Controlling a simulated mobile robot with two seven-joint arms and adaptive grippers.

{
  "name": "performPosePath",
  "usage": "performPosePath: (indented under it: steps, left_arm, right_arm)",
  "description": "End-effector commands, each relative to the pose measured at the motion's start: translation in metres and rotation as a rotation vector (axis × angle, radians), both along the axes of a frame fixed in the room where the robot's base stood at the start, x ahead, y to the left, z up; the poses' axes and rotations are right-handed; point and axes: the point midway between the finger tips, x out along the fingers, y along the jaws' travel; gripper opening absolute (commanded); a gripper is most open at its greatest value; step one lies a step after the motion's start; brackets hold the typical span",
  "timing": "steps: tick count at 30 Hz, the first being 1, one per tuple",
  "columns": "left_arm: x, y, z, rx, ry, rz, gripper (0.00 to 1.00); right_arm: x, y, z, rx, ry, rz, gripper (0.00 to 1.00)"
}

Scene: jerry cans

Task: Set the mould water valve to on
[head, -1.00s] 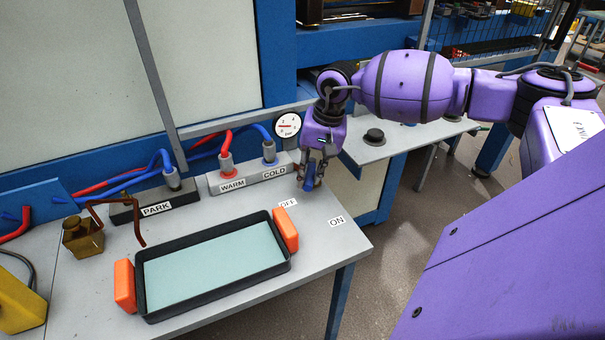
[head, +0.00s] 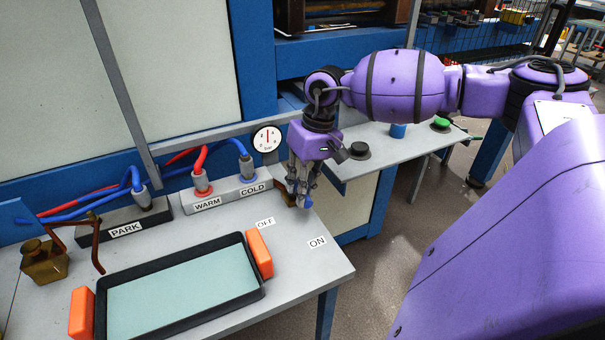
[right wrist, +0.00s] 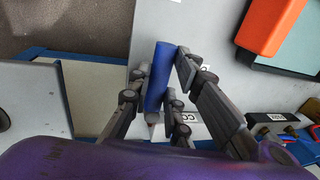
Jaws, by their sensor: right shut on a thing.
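The mould water valve is a small brass body (head: 286,199) at the right end of the hose block, with a blue lever handle (head: 309,204). My right gripper (head: 302,196) is shut on the handle from above and hides much of it. In the right wrist view the blue handle (right wrist: 158,78) lies between the fingers. The handle tip sits between the OFF label (head: 265,223) and the ON label (head: 317,242), to the right of OFF and behind ON. The pressure gauge (head: 267,139) behind has its needle about upright. My left gripper is out of view.
Red and blue hoses end in the WARM and COLD sockets (head: 230,193); a PARK block (head: 125,226) stands left. A black tray with orange handles (head: 260,253) lies in front. A side shelf with buttons (head: 385,160) is behind right. The front right table corner is clear.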

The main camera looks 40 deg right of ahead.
Motion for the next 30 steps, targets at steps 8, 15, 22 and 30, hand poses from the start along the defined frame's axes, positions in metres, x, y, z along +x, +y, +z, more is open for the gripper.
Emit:
performPosePath:
  steps: [8, 15, 22, 30]
  left_arm:
    - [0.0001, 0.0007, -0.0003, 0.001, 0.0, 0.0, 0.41]
    - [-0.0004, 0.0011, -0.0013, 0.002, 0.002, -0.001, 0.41]
    - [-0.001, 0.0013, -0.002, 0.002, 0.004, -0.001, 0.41]
    - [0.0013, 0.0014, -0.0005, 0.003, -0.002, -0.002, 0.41]
  right_arm:
    - [-0.0003, -0.0009, 0.0008, -0.005, -0.002, 0.013, 0.0]
    - [-0.0002, -0.0011, 0.0009, -0.005, -0.002, 0.013, 0.22]
    - [-0.0003, -0.0007, 0.0004, -0.003, -0.001, 0.011, 0.37]
    - [-0.0005, -0.0018, 0.0053, -0.004, -0.002, 0.01, 0.37]
